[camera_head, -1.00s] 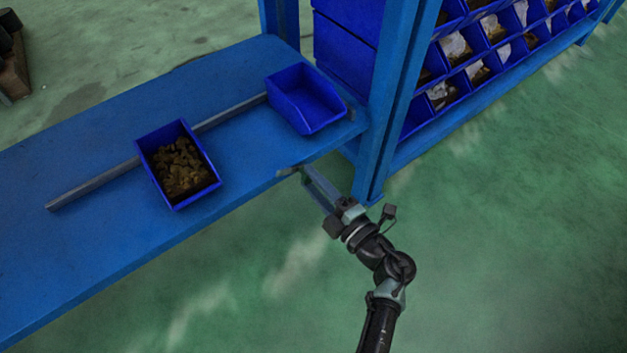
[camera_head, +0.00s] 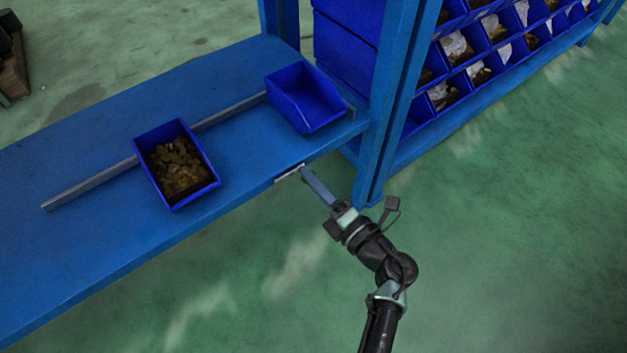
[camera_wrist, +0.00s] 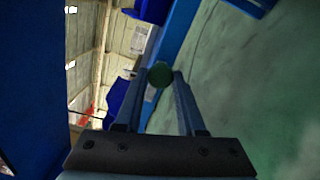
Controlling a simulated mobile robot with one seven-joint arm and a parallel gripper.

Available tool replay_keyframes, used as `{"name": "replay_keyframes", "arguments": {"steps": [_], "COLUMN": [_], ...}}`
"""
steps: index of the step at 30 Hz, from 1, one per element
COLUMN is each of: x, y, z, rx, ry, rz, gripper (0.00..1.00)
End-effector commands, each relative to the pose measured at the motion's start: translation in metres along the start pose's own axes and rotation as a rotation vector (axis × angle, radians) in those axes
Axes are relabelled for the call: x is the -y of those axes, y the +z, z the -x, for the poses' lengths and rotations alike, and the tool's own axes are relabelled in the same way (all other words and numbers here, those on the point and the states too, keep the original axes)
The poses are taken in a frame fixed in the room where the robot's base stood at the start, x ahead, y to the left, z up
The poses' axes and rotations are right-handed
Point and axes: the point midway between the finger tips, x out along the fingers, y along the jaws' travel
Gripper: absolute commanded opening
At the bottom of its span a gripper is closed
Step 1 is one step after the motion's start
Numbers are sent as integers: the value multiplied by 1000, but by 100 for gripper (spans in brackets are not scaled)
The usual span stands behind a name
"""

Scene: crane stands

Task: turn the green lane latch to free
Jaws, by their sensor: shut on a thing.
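A round dark-green knob (camera_wrist: 160,74), which I take to be the green lane latch, sits between my fingertips in the wrist view. My gripper (camera_head: 303,171) is at the front edge of the blue shelf (camera_head: 80,222), near its right end. It also shows in the wrist view (camera_wrist: 158,80), with one finger on each side of the knob, shut on it. A pale plate (camera_head: 289,173) lies along the shelf edge just left of my fingertips. In the head view my fingers hide the knob. I cannot read the latch's setting.
A blue bin with brown pieces (camera_head: 178,165) and an empty-looking blue bin (camera_head: 306,97) stand on the shelf. A grey rail (camera_head: 90,186) runs along it. A blue upright post (camera_head: 390,100) stands close right of my gripper. The green floor (camera_head: 500,240) is clear.

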Motion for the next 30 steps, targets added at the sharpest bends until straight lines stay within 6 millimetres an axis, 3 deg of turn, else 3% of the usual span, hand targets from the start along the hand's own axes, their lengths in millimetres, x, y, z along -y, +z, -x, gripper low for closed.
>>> {"name": "replay_keyframes", "arguments": {"steps": [8,9,13,23,30], "x": [1,1,1,0,-3], "y": [1,1,1,1,2], "z": [1,1,1,3,38], "rx": [4,4,3,2,7], "ry": [-2,-1,-1,-1,-3], "rz": [-2,-2,-3,-3,-5], "gripper": [0,46,69,69,69]}}
